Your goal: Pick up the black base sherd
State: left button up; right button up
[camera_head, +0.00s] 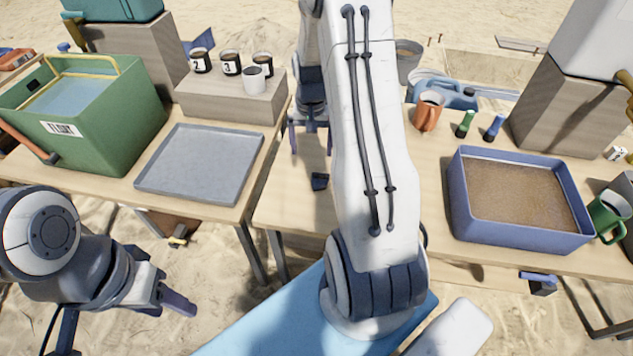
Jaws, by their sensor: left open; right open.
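A small dark piece, which looks like the black base sherd (319,181), lies on the wooden table just left of my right arm. My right gripper (311,148) is open and empty, fingers pointing down, a little behind the sherd in the picture. Its height above the table is hard to tell. My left gripper (127,325) is open and empty at the lower left, in front of the tables and away from the sherd.
A grey tray (200,185) and a green FLOAT bin (100,115) stand on the left table. Numbered dark jars (231,63) stand on a wooden block. On the right are a blue sand-filled tray (460,200), an orange mug (428,112) and a green mug (606,214). My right arm hides the table's middle.

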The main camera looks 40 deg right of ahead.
aim_at(321, 175)
jog(key=shift+m, duration=0.6)
jog(key=d+f, duration=0.1)
jog(key=f, duration=0.1)
jog(key=d+f, duration=0.1)
jog(key=f, duration=0.1)
jog(key=d+f, duration=0.1)
jog(key=f, duration=0.1)
jog(key=shift+s+d+f, duration=0.15)
jog(key=shift+s+f, duration=0.05)
jog(key=shift+s, duration=0.2)
jog(key=shift+w+f, duration=0.15)
jog(key=shift+f, duration=1.4)
jog(key=shift+w+f, duration=0.15)
jog(key=shift+f, duration=1.35)
jog(key=c, duration=1.3)
jog(key=shift+c, duration=0.2)
jog(key=shift+r, duration=0.15)
